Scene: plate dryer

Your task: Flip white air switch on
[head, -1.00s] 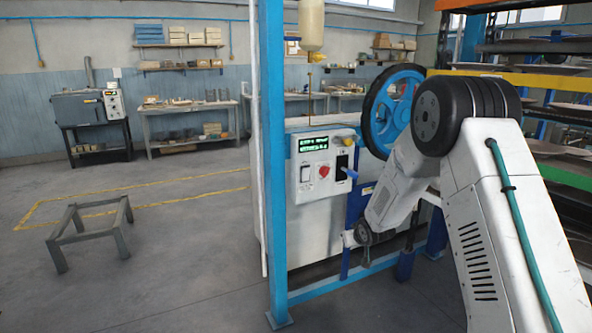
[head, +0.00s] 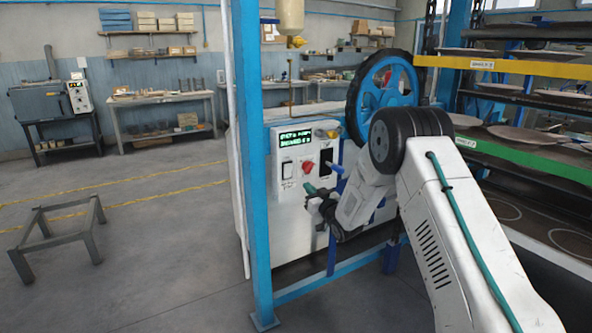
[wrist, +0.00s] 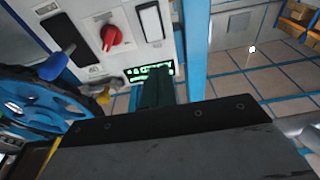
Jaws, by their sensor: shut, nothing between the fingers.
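The white air switch (head: 287,172) is a white rocker in a dark frame on the lower left of the white control panel (head: 272,191). It also shows in the wrist view (wrist: 150,22), and its on or off position is not clear. My gripper (head: 312,190), with green fingers, is in front of the panel's lower part, right of and a little below the switch in the head view. In the wrist view its fingers (wrist: 157,88) are together and empty, overlapping the lower edge of the green display (wrist: 150,72). I see no contact with the switch.
A red knob (head: 307,167) sits right of the switch. Beyond it is a black slot (head: 326,160) with a blue lever (head: 336,168). A blue post (head: 252,180) stands close left of the panel, and a blue handwheel (head: 384,88) is at upper right.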

